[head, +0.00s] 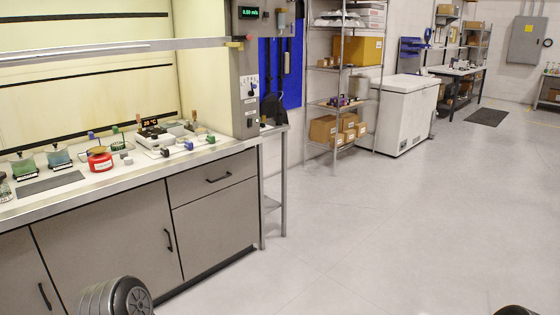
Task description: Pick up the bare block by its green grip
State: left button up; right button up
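Small pieces with coloured tops stand on the fume hood's worktop in the head view. A green piece (210,139) sits near the right front edge, and a blue piece (188,145) is just left of it. Another green piece (116,130) and a blue piece (91,135) are further back and left. A small grey block (127,160) lies right of a red container. They are too small to tell which is the bare block with the green grip. Neither gripper is in view.
A hotplate (157,140) with a lit display, the red container (100,160) and jars (59,157) crowd the hood's worktop (70,193). The raised glass sash edge (75,52) spans above. Grey cabinets (110,245) stand below. The floor (380,235) to the right is clear.

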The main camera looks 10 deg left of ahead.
aim_at(211, 138)
jog(key=i+u, duration=0.1)
jog(key=i, duration=1.15)
jog(key=i+u, duration=0.15)
jog(key=i, duration=0.45)
jog(key=i+l+u, duration=0.1)
jog(key=i, duration=0.55)
jog(key=i+l, duration=0.15)
jog(key=i, duration=0.45)
jog(key=i+l+u, duration=0.15)
jog(key=i, duration=0.45)
